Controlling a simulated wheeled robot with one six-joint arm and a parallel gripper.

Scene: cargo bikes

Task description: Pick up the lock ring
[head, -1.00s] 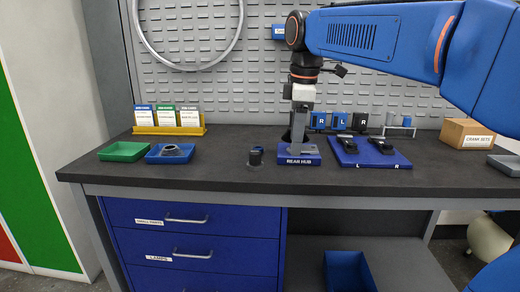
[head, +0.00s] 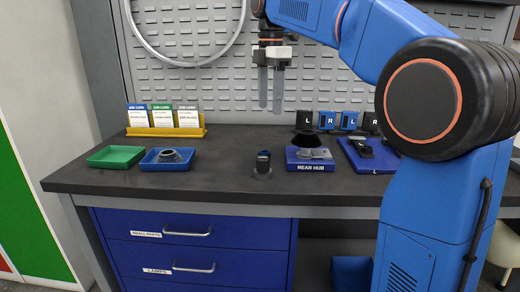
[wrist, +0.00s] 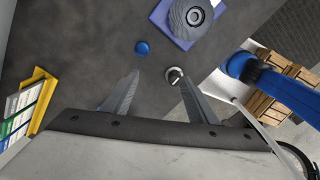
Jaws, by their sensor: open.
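A small upright silver-rimmed piece with a dark centre (wrist: 174,75) looks like the lock ring, though it is too small to be sure. In the head view it appears to be part of the small dark-grey cluster (head: 262,170) on the bench, left of the rear hub block. A round blue piece (wrist: 142,47) stands close by it. My gripper (head: 270,112) is open and empty, fingers pointing down, well above the bench and roughly over this cluster. A grey toothed disc (wrist: 193,15) lies on the blue rear hub block (head: 311,166).
A blue tray (head: 148,165) holds a grey ring-shaped part (head: 169,156). A green tray (head: 116,157) is empty. The yellow card holder (head: 165,131) stands behind them. A blue L-marked board (head: 362,158) with dark parts is right of the hub. The bench front is clear.

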